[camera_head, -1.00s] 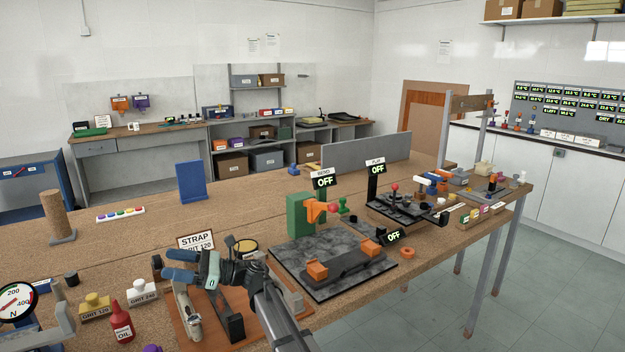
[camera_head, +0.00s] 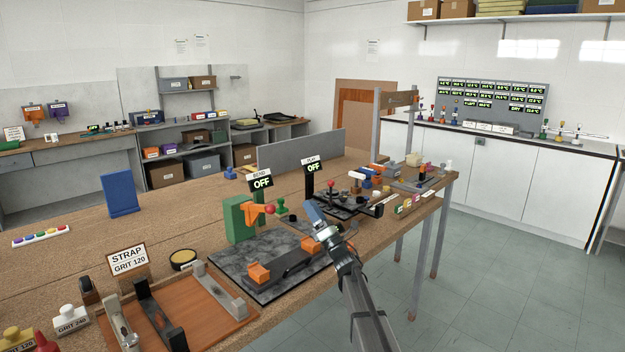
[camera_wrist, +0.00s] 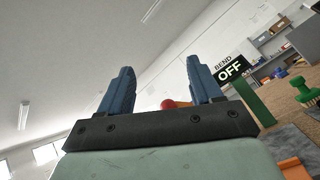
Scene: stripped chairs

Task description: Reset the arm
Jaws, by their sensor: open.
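My gripper (camera_head: 316,215) is raised over the front edge of the workbench in the head view, beside the dark slab with the orange blocks. It has blue fingers. In the wrist view my gripper (camera_wrist: 164,88) shows its two blue fingers spread apart with nothing held between them. A red ball (camera_wrist: 174,104) shows beyond the gap between the fingers, partly hidden by the gripper's dark crossbar.
The dark slab (camera_head: 226,263) bears orange blocks (camera_head: 259,274) and stands near a green block (camera_head: 237,219). A wooden tray (camera_head: 240,326) with grey and black bars lies front left. The BEND display (camera_head: 262,183) reads OFF. Open floor (camera_head: 520,270) lies to the right.

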